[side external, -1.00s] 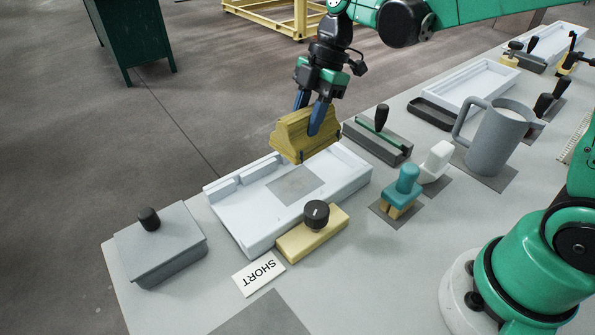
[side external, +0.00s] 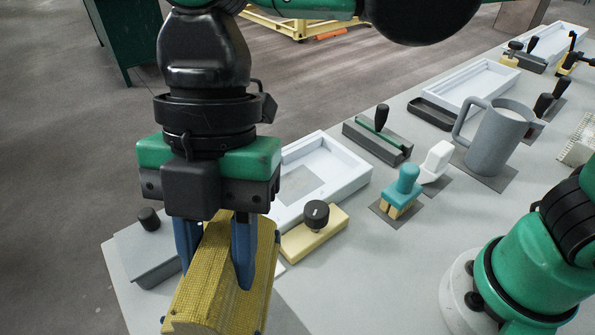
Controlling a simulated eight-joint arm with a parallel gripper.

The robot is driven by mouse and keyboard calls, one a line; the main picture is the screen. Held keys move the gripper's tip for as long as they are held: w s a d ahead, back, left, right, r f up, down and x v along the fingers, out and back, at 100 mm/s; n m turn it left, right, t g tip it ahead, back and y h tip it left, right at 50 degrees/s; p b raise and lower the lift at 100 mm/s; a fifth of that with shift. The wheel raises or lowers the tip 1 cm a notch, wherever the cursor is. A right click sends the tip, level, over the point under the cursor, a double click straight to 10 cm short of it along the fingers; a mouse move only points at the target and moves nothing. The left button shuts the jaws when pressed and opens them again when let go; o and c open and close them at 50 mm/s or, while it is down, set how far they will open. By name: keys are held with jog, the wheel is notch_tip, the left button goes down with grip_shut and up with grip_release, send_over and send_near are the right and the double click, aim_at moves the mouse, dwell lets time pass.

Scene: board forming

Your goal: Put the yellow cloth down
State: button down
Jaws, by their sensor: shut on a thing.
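The yellow cloth (side external: 215,290) is a stiff-looking folded block with a woven surface, at the lower left of the side external view. My gripper (side external: 216,270) points down with its blue fingers on either side of the cloth, shut on it. The cloth looks held above the near end of the table (side external: 335,270), close to the camera. The gap beneath it cannot be judged, and its lower edge nears the picture's bottom. My gripper and the cloth hide part of the white tray, the grey lidded box and the label card.
The white tray (side external: 345,165) and a yellow block with a black knob (side external: 315,225) lie behind my gripper. The grey box (side external: 140,245) is at left. A teal-handled stamp (side external: 405,185), a white-handled tool (side external: 436,160) and a grey mug (side external: 498,140) stand right. The front middle table is clear.

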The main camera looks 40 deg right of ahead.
notch_tip(320, 180, down, 16)
jog(key=shift+r, duration=0.15)
dwell(0.3)
jog(key=shift+f, duration=0.35)
jog(key=c, duration=0.5)
grip_release()
jog(key=shift+c, duration=0.2)
